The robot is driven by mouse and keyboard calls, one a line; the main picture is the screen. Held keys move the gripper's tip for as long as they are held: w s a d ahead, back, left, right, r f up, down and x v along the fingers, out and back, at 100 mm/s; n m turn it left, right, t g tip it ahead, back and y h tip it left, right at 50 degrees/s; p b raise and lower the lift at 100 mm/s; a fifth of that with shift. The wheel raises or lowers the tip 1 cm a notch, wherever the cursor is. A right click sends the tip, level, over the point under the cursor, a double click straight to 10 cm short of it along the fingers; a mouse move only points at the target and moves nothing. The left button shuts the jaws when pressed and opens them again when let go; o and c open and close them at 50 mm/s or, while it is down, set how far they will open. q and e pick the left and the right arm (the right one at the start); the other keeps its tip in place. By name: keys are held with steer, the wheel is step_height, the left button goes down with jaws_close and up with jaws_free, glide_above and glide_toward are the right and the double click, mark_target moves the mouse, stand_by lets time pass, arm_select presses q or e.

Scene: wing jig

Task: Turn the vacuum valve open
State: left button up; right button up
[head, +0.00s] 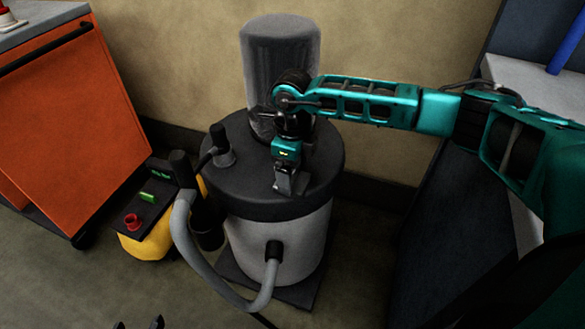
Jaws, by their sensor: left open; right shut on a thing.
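The vacuum unit stands on the floor in mid-view, with a pale grey drum (300,240), a dark round lid (240,185) and a tall grey cylinder (280,70) on top. My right gripper (291,187) points down at the front of the lid, shut on the vacuum valve, which its fingers almost wholly hide. I cannot tell the valve handle's angle. The fingertips of my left gripper (138,324) just show at the bottom edge, open, empty and well away from the vacuum.
A grey hose (195,255) loops at the drum's front left. A yellow box (150,242) with a red button (133,221) and green light stands left of it. An orange cabinet (80,120) is at left. Floor is clear in front.

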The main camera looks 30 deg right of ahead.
steer(key=shift+r, duration=0.1)
stand_by(0.4)
steer(key=o, duration=0.8)
steer(key=shift+o, duration=0.2)
step_height(320, 180, up, 13)
steer(key=p, duration=0.2)
